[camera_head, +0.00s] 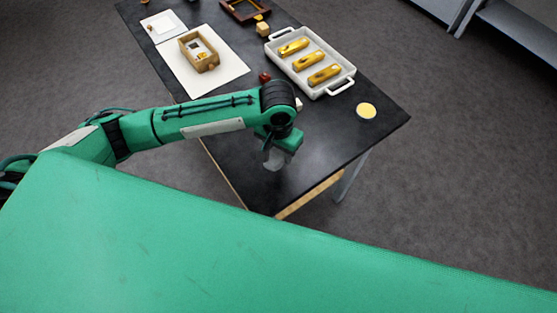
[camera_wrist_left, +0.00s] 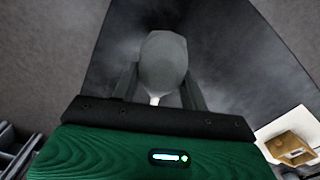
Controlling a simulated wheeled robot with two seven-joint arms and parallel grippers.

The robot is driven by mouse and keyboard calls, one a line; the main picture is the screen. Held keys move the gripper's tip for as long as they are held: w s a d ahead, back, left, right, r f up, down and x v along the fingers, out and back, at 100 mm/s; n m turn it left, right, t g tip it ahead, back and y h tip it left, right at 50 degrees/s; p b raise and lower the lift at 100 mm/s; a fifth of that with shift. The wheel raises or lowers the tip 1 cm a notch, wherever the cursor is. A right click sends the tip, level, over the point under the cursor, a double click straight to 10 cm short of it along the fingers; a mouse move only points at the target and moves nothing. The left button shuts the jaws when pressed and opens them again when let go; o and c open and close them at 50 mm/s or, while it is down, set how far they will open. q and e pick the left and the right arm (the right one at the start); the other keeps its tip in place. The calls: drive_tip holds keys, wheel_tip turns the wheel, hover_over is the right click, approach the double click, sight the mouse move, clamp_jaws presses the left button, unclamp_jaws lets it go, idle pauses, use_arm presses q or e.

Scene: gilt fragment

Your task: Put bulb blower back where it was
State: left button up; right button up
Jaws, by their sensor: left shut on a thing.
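The bulb blower (camera_wrist_left: 163,60) is a grey rounded bulb with a pale narrow nozzle pointing back toward my wrist. My left gripper (camera_wrist_left: 158,76) is shut on it, one finger on each side. In the head view the left gripper (camera_head: 274,150) is over the front part of the dark table (camera_head: 320,150), and the bulb blower (camera_head: 274,161) shows as a grey shape below it. I cannot tell whether the blower touches the tabletop. My right gripper is not in view.
A white two-handled tray (camera_head: 343,83) holds three golden pieces. A round yellow disc (camera_head: 367,111) lies near the right edge, and a small dark red object (camera_head: 265,77) beside the tray. A wooden box (camera_head: 206,62) stands on a white sheet (camera_head: 232,72). The front tabletop is mostly clear.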

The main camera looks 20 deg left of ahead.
use_arm(q)
wheel_tip(320, 180, down, 3)
drive_tip(key=shift+r, duration=0.1)
wheel_tip(320, 180, down, 4)
drive_tip(key=shift+p, duration=0.45)
drive_tip(key=o, duration=1.1)
drive_tip(key=shift+c, duration=0.2)
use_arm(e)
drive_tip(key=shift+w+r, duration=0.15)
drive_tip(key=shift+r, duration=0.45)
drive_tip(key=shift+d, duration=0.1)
